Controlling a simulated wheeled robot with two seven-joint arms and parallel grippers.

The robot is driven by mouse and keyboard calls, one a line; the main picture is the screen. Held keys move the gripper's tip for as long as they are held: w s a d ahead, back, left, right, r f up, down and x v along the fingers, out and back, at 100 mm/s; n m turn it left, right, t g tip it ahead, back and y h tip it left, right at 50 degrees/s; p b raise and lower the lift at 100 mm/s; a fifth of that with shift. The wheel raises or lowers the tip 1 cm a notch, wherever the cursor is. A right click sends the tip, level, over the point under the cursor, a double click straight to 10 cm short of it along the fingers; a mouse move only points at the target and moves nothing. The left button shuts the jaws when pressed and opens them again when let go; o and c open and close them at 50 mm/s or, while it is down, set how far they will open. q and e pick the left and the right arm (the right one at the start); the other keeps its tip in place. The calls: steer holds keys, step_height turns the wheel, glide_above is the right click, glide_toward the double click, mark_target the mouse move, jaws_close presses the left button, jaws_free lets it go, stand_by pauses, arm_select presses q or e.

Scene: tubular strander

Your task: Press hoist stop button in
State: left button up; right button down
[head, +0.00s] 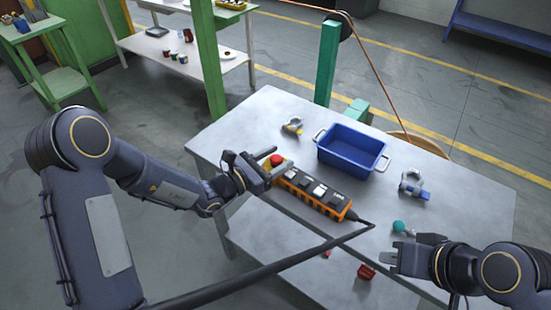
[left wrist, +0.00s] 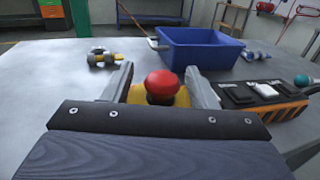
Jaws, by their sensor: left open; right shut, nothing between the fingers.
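The hoist pendant (head: 318,193) lies on the grey table, an orange and black box with several dark and light buttons on top. Its red mushroom stop button (head: 277,160) sits on a yellow end at the left. In the left wrist view the red button (left wrist: 162,84) stands between the two open fingers of my left gripper (left wrist: 162,88). My left gripper (head: 269,164) is open at that end of the pendant; I cannot tell whether it touches the button. My right gripper (head: 392,259) is shut and empty near the table's front right.
A blue bin (head: 352,148) stands behind the pendant. Metal clamp-like parts (head: 292,126) and (head: 413,186) and a teal-ended tool (head: 399,226) lie around it. A dark cable (head: 270,268) runs from the pendant's right end. A green post (head: 208,60) rises behind the table.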

arm_select(q)
steer(key=b+v, duration=0.1)
steer(key=v, duration=0.7)
steer(key=shift+d, duration=0.1)
steer(key=s+r+m+g+p, duration=0.1)
steer(key=s+r+m+g, duration=0.8)
steer(key=s+m, duration=0.6)
steer(key=s+a+m+t+y, duration=0.2)
steer(key=s+a+m+y, duration=0.2)
steer(key=a, duration=0.3)
steer(key=s+a+f+m+t+y+p, duration=0.1)
steer(key=s+a+m+y, duration=0.4)
steer(key=s+a+y, duration=0.1)
steer(key=shift+a+t, duration=0.4)
steer(key=shift+a, duration=0.3)
steer(key=shift+w, duration=0.1)
